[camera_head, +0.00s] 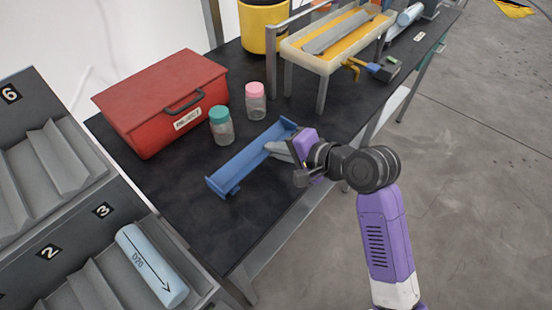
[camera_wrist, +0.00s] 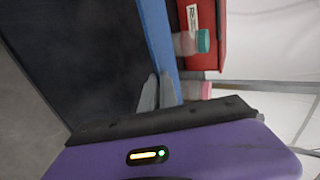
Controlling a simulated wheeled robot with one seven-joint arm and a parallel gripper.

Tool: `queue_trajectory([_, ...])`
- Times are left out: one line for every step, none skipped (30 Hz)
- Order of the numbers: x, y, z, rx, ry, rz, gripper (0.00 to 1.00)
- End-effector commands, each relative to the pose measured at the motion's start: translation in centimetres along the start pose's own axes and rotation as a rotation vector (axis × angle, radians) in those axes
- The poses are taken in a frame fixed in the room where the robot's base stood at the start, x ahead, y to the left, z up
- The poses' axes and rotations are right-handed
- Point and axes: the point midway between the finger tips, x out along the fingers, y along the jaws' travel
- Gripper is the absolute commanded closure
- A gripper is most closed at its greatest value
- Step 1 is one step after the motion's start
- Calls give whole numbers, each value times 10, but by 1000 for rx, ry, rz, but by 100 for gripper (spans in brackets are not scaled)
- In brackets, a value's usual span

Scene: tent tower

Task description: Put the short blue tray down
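The short blue tray (camera_head: 236,168) is a long, shallow trough with raised ends, over the black table top in the head view. It lies slantwise in front of the jars. My gripper (camera_head: 278,150) reaches it from the right, with its grey fingers at the tray's near wall toward the right end. In the wrist view the tray (camera_wrist: 158,30) shows as a blue strip, and the fingers (camera_wrist: 158,92) are close together at its edge, seemingly shut on the wall. I cannot tell whether the tray touches the table.
Behind the tray stand a red box (camera_head: 160,98), a green-lidded jar (camera_head: 221,128) and a pink-lidded jar (camera_head: 255,104). A raised cream-and-yellow stand (camera_head: 330,52) is at the back right. A grey rack holds a light blue cylinder (camera_head: 150,266). The black table (camera_head: 160,195) is clear left of the tray.

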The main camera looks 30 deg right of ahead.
Motion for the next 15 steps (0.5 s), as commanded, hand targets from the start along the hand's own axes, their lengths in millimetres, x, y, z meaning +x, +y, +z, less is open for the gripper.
queue_trajectory([4,8,0,2,-1,2,100])
queue_trajectory([6,13,0,2,-1,3,100])
queue_trajectory([10,18,0,3,-1,4,100])
queue_trajectory([12,22,0,3,-1,3,100])
queue_trajectory([14,25,0,3,-1,3,100])
queue_trajectory([16,28,0,2,-1,2,100])
queue_trajectory([17,30,0,1,-1,1,100])
queue_trajectory([18,31,0,1,0,0,100])
queue_trajectory([18,32,0,1,0,0,100])
queue_trajectory([18,32,0,1,0,0,100])
queue_trajectory([18,32,0,1,0,0,100])
queue_trajectory([18,32,0,1,0,-1,100])
queue_trajectory([18,32,0,1,0,-1,100])
queue_trajectory([18,32,0,0,0,-1,100])
queue_trajectory([18,32,0,1,0,-1,100])
